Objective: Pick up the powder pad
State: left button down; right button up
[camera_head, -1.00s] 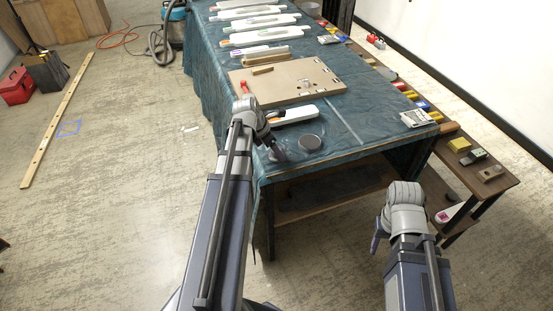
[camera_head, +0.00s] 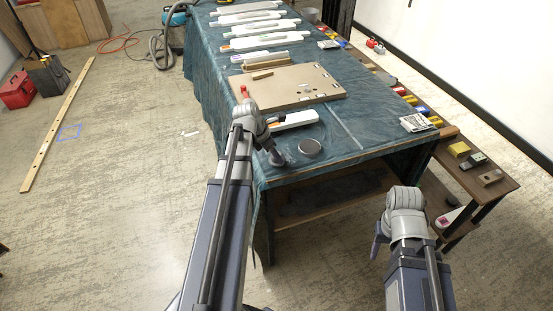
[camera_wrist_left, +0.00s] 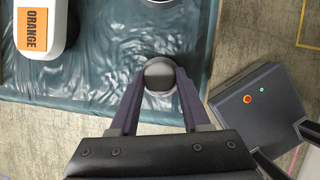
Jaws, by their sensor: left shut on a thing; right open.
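The powder pad appears to be the small round grey piece (camera_wrist_left: 160,75) between my left fingers in the left wrist view. My left gripper (camera_wrist_left: 159,78) is shut on it, over the near edge of the blue-covered table. In the head view my left gripper (camera_head: 276,157) is at the table's near left corner, where the pad is partly hidden by the hand.
A white tool labelled ORANGE (camera_wrist_left: 37,38) lies close to my left gripper. A tan board (camera_head: 290,85) and several white tools lie farther back on the blue cloth (camera_head: 350,150). A low wooden bench (camera_head: 475,185) with small blocks stands to the right.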

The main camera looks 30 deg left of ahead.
pick_arm(q)
jog(key=shift+r, duration=0.1)
notch_tip(320, 180, up, 10)
jog(key=p, duration=1)
jog(key=c, duration=0.9)
grip_release()
jog(key=c, duration=0.7)
jog(key=c, duration=1.6)
grip_release()
